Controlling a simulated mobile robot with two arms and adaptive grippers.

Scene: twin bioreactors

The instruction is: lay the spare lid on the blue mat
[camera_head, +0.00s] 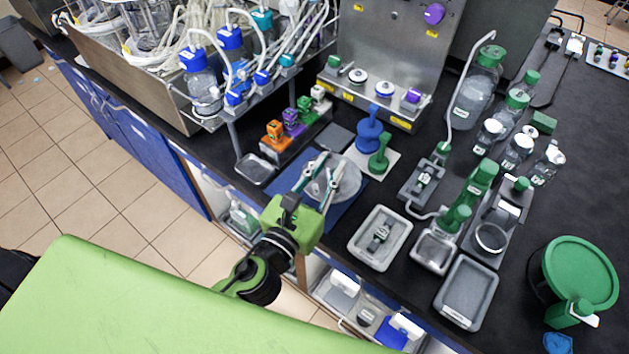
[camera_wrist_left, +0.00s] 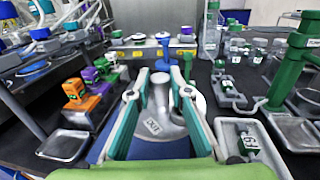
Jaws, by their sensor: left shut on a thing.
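The spare lid, a round grey metal disc (camera_head: 346,182) with a knob, is at my left gripper (camera_head: 332,162). The gripper is shut on the lid, its two teal fingers closed about the knob. In the left wrist view, the lid (camera_wrist_left: 158,128) lies between and below the fingers, with a white label on its face. The blue mat (camera_head: 342,213) lies on the black bench under the lid and shows around it. I cannot tell whether the lid touches the mat or hangs just above it. My right gripper is not in view.
Orange, purple and green blocks (camera_head: 275,131) stand on a rack left of the mat, near a small metal tray (camera_head: 255,170). Blue and green stands (camera_head: 368,130) are behind it. A grey tray (camera_head: 364,252) sits to the right. The bench's front edge is close.

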